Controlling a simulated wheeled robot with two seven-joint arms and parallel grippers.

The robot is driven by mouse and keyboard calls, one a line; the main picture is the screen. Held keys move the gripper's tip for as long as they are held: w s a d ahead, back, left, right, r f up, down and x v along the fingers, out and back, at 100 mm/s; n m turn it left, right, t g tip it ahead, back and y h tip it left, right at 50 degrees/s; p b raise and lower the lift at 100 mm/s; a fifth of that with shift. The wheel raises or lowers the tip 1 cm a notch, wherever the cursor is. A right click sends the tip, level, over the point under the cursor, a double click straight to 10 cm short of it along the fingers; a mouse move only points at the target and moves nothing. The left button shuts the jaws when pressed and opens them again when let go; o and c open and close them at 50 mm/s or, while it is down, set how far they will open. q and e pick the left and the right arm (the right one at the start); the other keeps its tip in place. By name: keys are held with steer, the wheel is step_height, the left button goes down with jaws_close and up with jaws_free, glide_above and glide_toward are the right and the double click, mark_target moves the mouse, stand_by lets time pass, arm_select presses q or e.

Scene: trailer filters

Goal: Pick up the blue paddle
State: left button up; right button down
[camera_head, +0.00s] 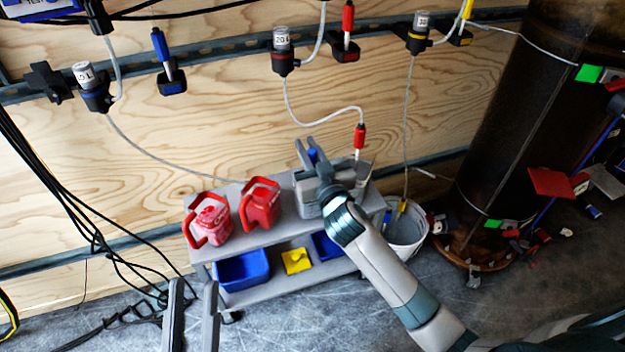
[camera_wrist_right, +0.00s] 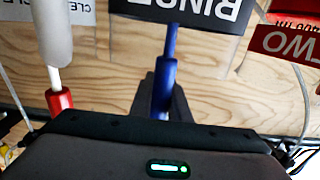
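The blue paddle stands handle-up between the fingers of my right gripper (camera_head: 310,152); a bit of its blue handle (camera_head: 312,154) shows in the head view. In the right wrist view the blue paddle (camera_wrist_right: 164,85) runs along the middle, with a dark finger close on either side. I cannot tell whether the fingers press on it. Its lower part reaches a container whose black label (camera_wrist_right: 190,14) reads RINSE, upside down in this view. My left gripper (camera_head: 192,300) is open and empty at the bottom left of the head view, well away from the paddle.
A red-handled paddle (camera_head: 359,137) stands just right of my right gripper. Two red jugs (camera_head: 210,222) (camera_head: 261,204) stand left on the grey cart (camera_head: 240,241). Blue bins (camera_head: 243,270) sit on its lower shelf. A white bucket (camera_head: 406,228) stands right. Cables hang at the left.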

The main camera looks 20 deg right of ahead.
steer(key=shift+r, duration=0.2)
